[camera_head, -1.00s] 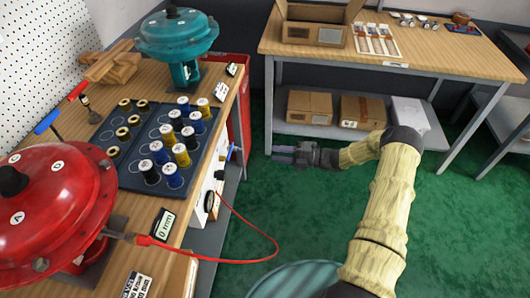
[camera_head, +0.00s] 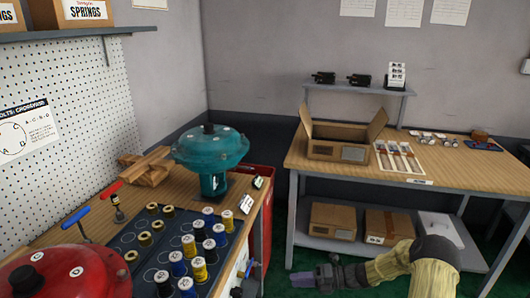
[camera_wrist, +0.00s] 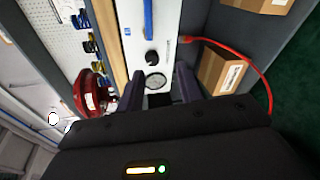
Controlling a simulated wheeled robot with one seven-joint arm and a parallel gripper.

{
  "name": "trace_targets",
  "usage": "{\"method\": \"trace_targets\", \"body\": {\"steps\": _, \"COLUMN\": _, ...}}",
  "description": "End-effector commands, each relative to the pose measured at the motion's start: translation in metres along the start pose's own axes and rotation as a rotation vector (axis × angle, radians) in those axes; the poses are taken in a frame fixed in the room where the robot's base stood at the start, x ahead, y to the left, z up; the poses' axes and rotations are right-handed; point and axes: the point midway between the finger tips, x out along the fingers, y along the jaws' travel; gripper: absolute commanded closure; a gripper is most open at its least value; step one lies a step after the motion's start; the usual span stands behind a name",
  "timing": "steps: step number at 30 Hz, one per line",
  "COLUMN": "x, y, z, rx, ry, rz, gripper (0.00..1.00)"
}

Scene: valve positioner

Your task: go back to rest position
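My gripper (camera_head: 326,274) is low in the head view, in the gap between the left bench and the back table. My arm (camera_head: 405,265), in a pale yellow sleeve, reaches it from the lower right. In the wrist view the two dark fingers of my gripper (camera_wrist: 158,88) stand apart with nothing between them. Beyond them is a white panel (camera_wrist: 152,25) with a round gauge, a black knob and a blue handle. The gripper appears clear of all objects.
A red actuator (camera_head: 70,275) and a teal actuator (camera_head: 210,150) stand on the left bench with several spools (camera_head: 190,247). An open carton (camera_head: 340,140) sits on the back table. Boxes (camera_head: 333,220) fill its lower shelf. A red hose (camera_wrist: 240,58) curves near the panel.

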Motion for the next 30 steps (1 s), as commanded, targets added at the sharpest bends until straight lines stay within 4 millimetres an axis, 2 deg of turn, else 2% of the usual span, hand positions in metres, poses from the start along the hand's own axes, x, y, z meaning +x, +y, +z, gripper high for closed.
{"method": "trace_targets", "body": {"steps": 1, "x": 0.005, "y": 0.011, "z": -0.008, "rx": -0.091, "ry": 0.065, "rz": -0.052, "gripper": 0.64}}
{"method": "trace_targets", "body": {"steps": 5, "x": 0.01, "y": 0.027, "z": -0.033, "rx": -0.339, "ry": 0.233, "rz": -0.168, "gripper": 0.64}}
{"method": "trace_targets", "body": {"steps": 11, "x": 0.004, "y": 0.053, "z": -0.068, "rx": -0.73, "ry": 0.507, "rz": -0.29, "gripper": 0.64}}
{"method": "trace_targets", "body": {"steps": 21, "x": -0.029, "y": 0.102, "z": -0.114, "rx": -1.393, "ry": 1.008, "rz": -0.348, "gripper": 0.64}}
{"method": "trace_targets", "body": {"steps": 30, "x": -0.063, "y": 0.15, "z": -0.147, "rx": -1.945, "ry": 1.472, "rz": -0.243, "gripper": 0.64}}
